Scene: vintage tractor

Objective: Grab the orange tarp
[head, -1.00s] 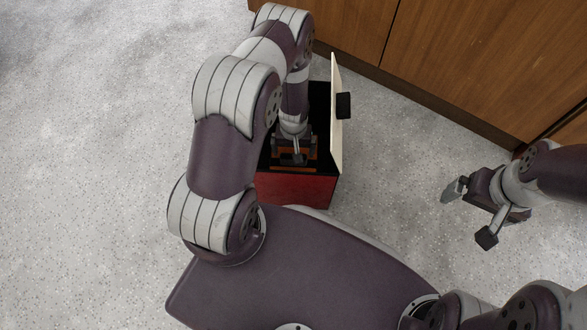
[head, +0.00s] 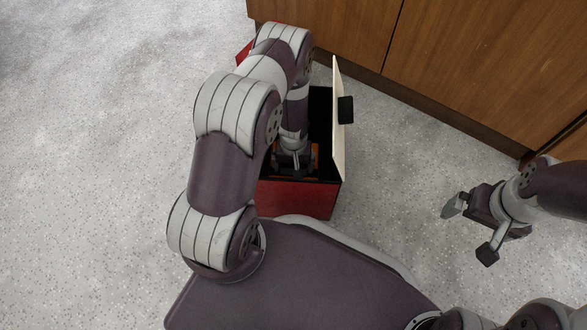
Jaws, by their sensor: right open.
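A red box (head: 297,198) with a dark inside and an upright cream lid stands on the floor in front of me. Small patches of orange, likely the orange tarp (head: 314,147), show inside it, mostly hidden by my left arm and the box walls. My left gripper (head: 293,172) reaches down into the box at the orange patches. Its fingertips are in shadow, so I cannot tell whether it holds anything. My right gripper (head: 470,228) is open and empty above the floor at the right.
The cream lid (head: 338,125) with a black handle (head: 346,110) stands up along the box's right side, close to my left forearm. A wooden cabinet (head: 450,60) runs along the upper right. The speckled grey floor (head: 90,150) is clear on the left.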

